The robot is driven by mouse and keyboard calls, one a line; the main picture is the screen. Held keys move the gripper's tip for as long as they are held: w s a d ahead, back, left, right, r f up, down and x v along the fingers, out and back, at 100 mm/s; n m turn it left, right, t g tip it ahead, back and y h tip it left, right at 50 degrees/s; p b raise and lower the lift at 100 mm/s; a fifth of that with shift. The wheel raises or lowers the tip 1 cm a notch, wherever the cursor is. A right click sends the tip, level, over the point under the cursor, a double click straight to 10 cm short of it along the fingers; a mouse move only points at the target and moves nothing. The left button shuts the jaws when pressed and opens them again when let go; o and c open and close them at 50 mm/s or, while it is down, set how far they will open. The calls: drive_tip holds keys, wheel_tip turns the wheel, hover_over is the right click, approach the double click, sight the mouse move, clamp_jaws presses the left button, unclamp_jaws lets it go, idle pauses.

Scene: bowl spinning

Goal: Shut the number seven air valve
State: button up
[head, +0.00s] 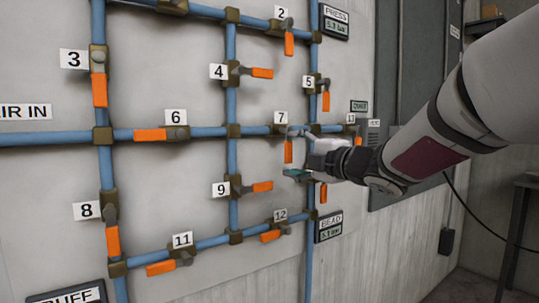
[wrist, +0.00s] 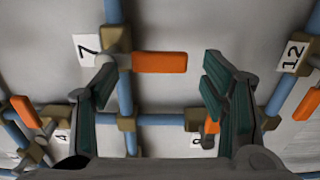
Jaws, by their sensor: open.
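The number seven valve has a dark olive body (wrist: 117,45) on a blue pipe, beside its "7" label (wrist: 88,50). Its orange handle (wrist: 160,62) stands crosswise to that pipe, pointing right in the wrist view. In the head view the handle (head: 288,151) hangs down below the "7" label (head: 281,117). My gripper (wrist: 157,76) is open, with teal-padded fingers on either side of the handle in the wrist view. Neither finger visibly grips it. In the head view my gripper (head: 298,155) is at the handle's right side. Contact cannot be told.
Valve 12's orange handle (head: 271,236) and valve 9's handle (head: 263,187) are below. Valve 5's handle (head: 326,101) is above right, valve 4's handle (head: 262,73) above left. Blue pipes cross the wall panel. A grey cabinet (head: 408,85) stands at the right.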

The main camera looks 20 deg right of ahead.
drive_tip(key=v, duration=1)
